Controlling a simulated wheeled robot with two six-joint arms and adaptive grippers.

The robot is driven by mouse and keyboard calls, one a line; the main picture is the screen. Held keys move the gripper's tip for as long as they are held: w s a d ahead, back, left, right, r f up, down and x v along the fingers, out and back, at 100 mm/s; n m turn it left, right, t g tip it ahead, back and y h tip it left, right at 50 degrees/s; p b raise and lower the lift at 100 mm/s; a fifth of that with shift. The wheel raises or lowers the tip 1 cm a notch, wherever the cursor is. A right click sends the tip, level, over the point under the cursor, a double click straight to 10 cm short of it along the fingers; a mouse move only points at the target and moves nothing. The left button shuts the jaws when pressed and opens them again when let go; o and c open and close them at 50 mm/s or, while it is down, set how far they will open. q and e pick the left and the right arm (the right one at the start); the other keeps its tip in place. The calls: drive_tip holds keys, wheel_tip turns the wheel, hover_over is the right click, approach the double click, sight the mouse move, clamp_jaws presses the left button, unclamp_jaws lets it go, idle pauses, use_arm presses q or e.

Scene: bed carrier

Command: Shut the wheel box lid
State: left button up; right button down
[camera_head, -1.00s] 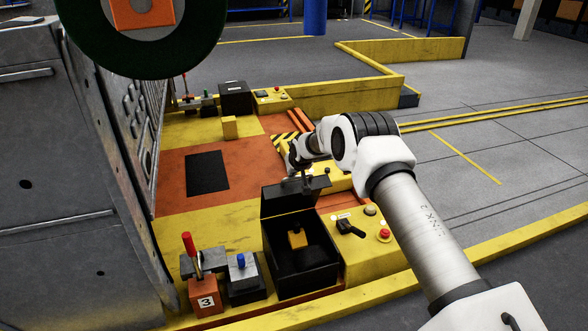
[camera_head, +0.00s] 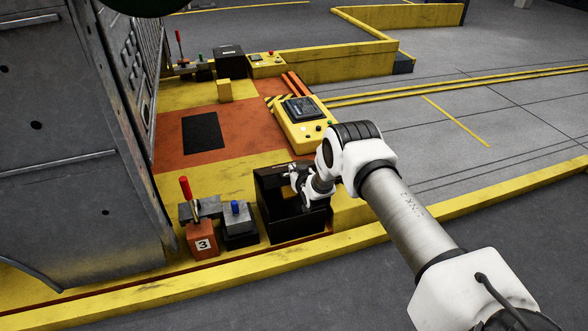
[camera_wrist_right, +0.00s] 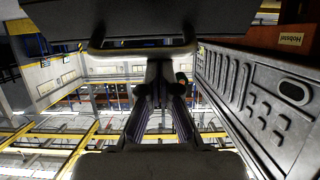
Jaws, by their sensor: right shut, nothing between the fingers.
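The wheel box (camera_head: 296,226) is a black box on the yellow platform, at lower middle in the head view. Its lid no longer stands upright at the back edge. The box top is dark and partly covered by my right gripper, so I cannot tell whether the lid sits flush. My right gripper (camera_head: 296,188) is low over the box top. Its fingers are together and empty in the right wrist view (camera_wrist_right: 160,95). Whether it touches the lid is unclear. My left gripper is out of view.
An orange block with a red lever (camera_head: 202,240) and a grey-black block with a blue knob (camera_head: 240,230) stand left of the box. A yellow control panel (camera_head: 304,128) is behind it. A large grey metal body (camera_head: 60,170) fills the left side.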

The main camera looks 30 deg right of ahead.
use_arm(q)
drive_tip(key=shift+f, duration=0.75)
use_arm(e)
drive_tip(key=f, duration=0.1)
drive_tip(key=s+f+t, duration=0.1)
drive_tip(key=f, duration=0.1)
drive_tip(key=shift+s+a, duration=0.15)
